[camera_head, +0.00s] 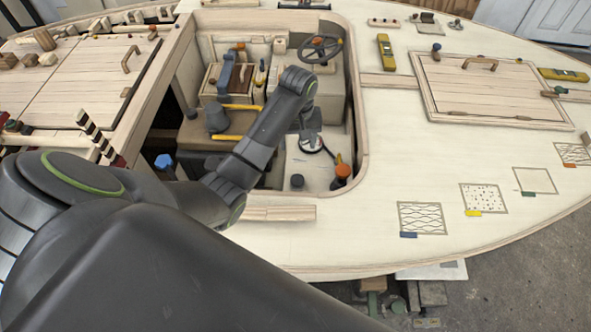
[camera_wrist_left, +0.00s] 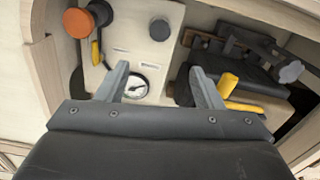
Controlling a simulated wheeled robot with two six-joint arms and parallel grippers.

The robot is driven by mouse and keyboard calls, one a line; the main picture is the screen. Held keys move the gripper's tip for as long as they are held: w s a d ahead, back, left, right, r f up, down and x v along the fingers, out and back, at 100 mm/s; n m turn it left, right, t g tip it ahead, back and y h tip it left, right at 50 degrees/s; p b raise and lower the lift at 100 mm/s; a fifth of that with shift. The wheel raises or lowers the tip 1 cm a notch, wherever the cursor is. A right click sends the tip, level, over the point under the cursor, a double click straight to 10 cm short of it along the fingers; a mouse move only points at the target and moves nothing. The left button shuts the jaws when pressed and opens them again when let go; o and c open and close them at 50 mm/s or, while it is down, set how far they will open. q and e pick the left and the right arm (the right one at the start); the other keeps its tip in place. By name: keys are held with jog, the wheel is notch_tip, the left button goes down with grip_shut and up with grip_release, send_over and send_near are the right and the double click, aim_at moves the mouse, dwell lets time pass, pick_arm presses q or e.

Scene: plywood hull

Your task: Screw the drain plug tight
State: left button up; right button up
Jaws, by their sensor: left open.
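A dark round knob (camera_head: 297,181), plug-like, sits on the pale panel in the open well. It also shows at the top middle of the left wrist view (camera_wrist_left: 160,29). I cannot tell for sure whether it is the drain plug. My left gripper (camera_wrist_left: 163,82) is open and empty, its two fingers apart in the left wrist view. The knob lies beyond the fingertips, apart from them. In the head view my left arm reaches into the well and hides part of it. My right gripper is in neither view.
An orange knob (camera_head: 343,172) stands by the well's near right corner. A round gauge (camera_wrist_left: 137,86) is on the same panel, with yellow handles (camera_wrist_left: 243,95) to its right. A steering wheel (camera_head: 320,48) is at the back. The well's wooden rim (camera_head: 358,110) surrounds the space.

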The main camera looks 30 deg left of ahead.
aim_at(298, 180)
pick_arm(q)
jog(key=shift+n, duration=0.3)
notch_tip(298, 180, down, 17)
jog(key=shift+s+f+b, duration=0.1)
jog(key=shift+f+b, duration=0.05)
jog(key=shift+b, duration=0.4)
jog(key=shift+c, duration=0.4)
